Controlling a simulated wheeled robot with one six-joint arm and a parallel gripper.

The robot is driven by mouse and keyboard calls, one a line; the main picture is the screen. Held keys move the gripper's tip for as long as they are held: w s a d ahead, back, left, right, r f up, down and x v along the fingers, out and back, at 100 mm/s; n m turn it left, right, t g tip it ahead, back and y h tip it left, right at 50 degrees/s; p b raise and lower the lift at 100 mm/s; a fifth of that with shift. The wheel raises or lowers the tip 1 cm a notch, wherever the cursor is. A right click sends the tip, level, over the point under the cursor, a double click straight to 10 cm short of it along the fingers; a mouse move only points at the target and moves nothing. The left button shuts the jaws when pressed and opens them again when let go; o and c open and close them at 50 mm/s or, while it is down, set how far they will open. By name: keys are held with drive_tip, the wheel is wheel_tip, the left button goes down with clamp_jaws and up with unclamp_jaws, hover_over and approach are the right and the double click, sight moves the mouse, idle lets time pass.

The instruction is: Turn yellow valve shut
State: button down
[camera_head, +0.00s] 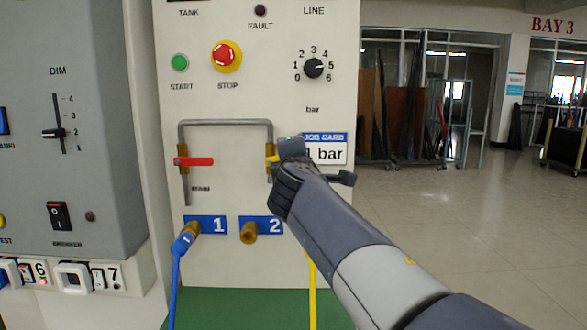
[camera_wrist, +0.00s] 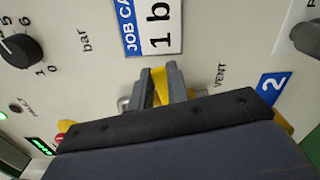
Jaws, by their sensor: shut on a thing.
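The yellow valve (camera_head: 271,158) is on the right leg of a grey pipe, on a cream panel. Its body is mostly hidden by my gripper in the head view. My gripper (camera_head: 283,152) is at the valve. In the wrist view its two fingers (camera_wrist: 163,84) are shut on the yellow handle (camera_wrist: 159,86), which shows between them. The handle's full angle is hidden. A red valve lever (camera_head: 194,161) lies horizontal on the pipe's left leg.
A blue hose (camera_head: 176,285) is on port 1; the port 2 brass fitting (camera_head: 248,233) shows no hose. A yellow hose (camera_head: 312,290) hangs beside my arm. A job card (camera_head: 325,149) reading 1 bar and a pressure dial (camera_head: 313,68) are close by.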

drive_tip(key=shift+f+m+b, duration=0.7)
drive_tip(key=shift+m+b, duration=0.4)
drive_tip(key=c, duration=1.4)
unclamp_jaws()
drive_tip(key=shift+o, duration=0.2)
drive_tip(key=s, duration=1.1)
drive_tip(key=shift+b, duration=0.3)
drive_tip(key=shift+w+a, duration=0.1)
drive_tip(key=shift+w, duration=0.1)
drive_tip(key=w, duration=1)
drive_tip(key=shift+w+p, duration=0.3)
drive_tip(key=shift+p, duration=0.05)
